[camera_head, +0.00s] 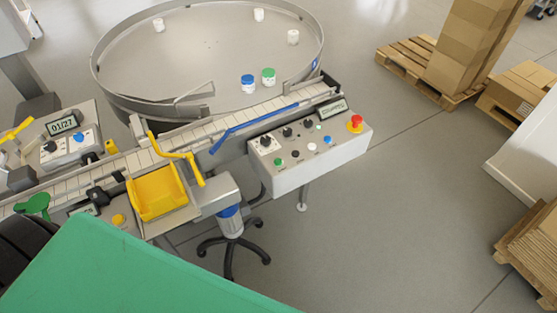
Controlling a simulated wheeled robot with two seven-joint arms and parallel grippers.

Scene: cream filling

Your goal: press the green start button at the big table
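The big round table (210,80) with a raised metal rim stands at the upper middle. A grey control box (310,172) is at its front right. On the box's sloped top, a green button (278,161) sits at the left end of the lower row. Black (295,154), white (312,147) and blue (328,140) buttons follow to its right. A smaller green spot, perhaps a lamp, is higher up near the display. A red emergency stop (355,123) on a yellow base is at the right end. Neither gripper is in view.
A conveyor (110,170) with a blue guide rail (250,125) runs in front of the table. A yellow tray (158,193) and a wheeled stool base (233,240) stand left of the box. A green surface (130,275) fills the lower left. Floor right of the box is clear.

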